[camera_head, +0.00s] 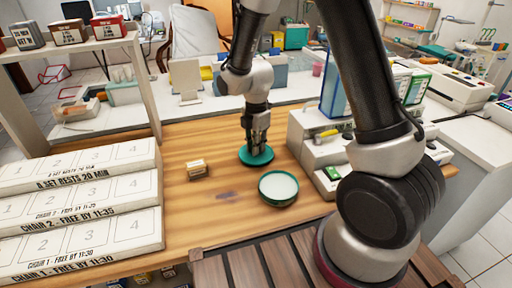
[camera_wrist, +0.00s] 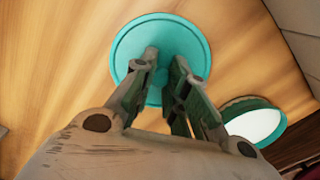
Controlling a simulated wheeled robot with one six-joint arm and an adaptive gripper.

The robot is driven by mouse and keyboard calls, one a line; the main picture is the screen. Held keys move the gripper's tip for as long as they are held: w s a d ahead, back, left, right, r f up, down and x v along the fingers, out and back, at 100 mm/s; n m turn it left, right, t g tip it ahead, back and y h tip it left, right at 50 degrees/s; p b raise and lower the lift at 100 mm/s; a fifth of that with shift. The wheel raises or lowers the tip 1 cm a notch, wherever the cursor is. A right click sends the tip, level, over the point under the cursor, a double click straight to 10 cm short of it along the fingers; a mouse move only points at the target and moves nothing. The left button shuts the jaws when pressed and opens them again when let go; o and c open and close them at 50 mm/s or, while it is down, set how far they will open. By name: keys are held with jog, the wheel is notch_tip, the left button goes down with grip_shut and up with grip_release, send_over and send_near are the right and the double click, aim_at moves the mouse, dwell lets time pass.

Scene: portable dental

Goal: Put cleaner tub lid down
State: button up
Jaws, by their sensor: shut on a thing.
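The cleaner tub lid (camera_head: 257,159) is a flat round teal disc low over or on the wooden table; I cannot tell whether it touches the wood. It also shows in the wrist view (camera_wrist: 128,45) beneath the fingers. My gripper (camera_head: 257,143) points down from above and is shut on the lid near its middle; its fingers (camera_wrist: 165,72) hide part of the lid. The open tub (camera_head: 278,188), teal with a white inside, stands on the table just in front and to the right of the lid. It also shows in the wrist view (camera_wrist: 254,122) at right.
A small box (camera_head: 197,169) lies on the table left of the lid. White stepped trays (camera_head: 80,205) fill the left side. A white tiered stand (camera_head: 320,150) with boxes is close on the right. Bare wood (camera_head: 222,212) lies at the front left of the tub.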

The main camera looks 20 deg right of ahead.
jog(key=shift+f, duration=0.35)
jog(key=o, duration=0.6)
jog(key=shift+f, duration=0.1)
jog(key=shift+o, duration=0.2)
notch_tip(320, 180, up, 12)
jog(key=s+d+r+m+t, duration=0.2)
jog(key=s+d+r+m, duration=0.65)
jog(key=r, duration=0.25)
jog(key=s+d+r+m+t, duration=0.1)
jog(key=s+d+r+m, duration=0.1)
jog(key=s+m, duration=0.5)
jog(key=s+d+r+m+t, duration=0.1)
jog(key=s+d+r+m, duration=0.2)
jog(key=s+m, duration=0.4)
jog(key=shift+s+d, duration=0.3)
jog(key=shift+d, duration=0.4)
